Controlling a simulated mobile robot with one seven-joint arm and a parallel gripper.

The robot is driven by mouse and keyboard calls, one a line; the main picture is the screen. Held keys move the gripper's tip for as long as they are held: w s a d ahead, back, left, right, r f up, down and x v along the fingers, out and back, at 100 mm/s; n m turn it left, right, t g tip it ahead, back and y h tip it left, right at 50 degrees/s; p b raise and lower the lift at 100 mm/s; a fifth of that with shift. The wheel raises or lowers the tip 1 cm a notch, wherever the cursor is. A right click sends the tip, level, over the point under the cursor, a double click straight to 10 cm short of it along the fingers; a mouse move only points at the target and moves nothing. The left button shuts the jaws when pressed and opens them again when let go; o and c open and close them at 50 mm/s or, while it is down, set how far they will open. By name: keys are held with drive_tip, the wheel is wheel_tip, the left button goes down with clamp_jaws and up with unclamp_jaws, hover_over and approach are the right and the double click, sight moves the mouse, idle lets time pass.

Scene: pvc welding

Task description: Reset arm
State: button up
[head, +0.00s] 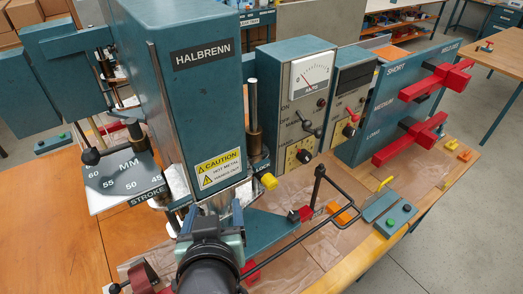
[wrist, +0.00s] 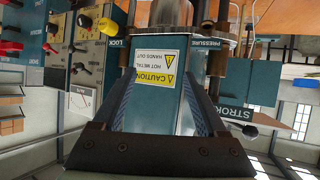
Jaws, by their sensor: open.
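My gripper (wrist: 163,90) is open and empty in the wrist view, its two dark fingers on either side of a yellow caution label. It faces the blue-green welding machine (head: 195,85), marked HALBRENN, whose label (head: 219,168) also shows upside down in the wrist view (wrist: 156,69). I cannot tell the exact gap between fingers and machine. In the head view my dark arm rises at the bottom centre, close in front of the machine, and hides the fingers.
A stroke scale plate (head: 127,183) juts out left. A control box with a dial (head: 312,78) stands right of the column. A bent black bar (head: 305,240) reaches across the front right. Red clamps (head: 437,82) sit on the rack at right.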

drive_tip(key=w+d+r+m+t+b, duration=0.15)
drive_tip(key=r+t, duration=0.25)
drive_tip(key=r, duration=0.6)
drive_tip(key=w+d+r+n+t+b, duration=0.15)
drive_tip(key=r+t, duration=0.25)
drive_tip(key=r, duration=0.6)
drive_tip(key=s+d+r+m+t+h, duration=0.1)
drive_tip(key=s+d+r+t, duration=0.1)
drive_tip(key=r, duration=0.7)
drive_tip(key=s+d+r+m+t, duration=0.1)
drive_tip(key=s+d+r+t, duration=0.1)
drive_tip(key=s+r+t, duration=0.3)
wheel_tip(320, 180, up, 4)
drive_tip(key=shift+s+d+f+h+b, duration=0.1)
drive_tip(key=shift+s+d+h+b, duration=0.3)
drive_tip(key=shift+s, duration=0.25)
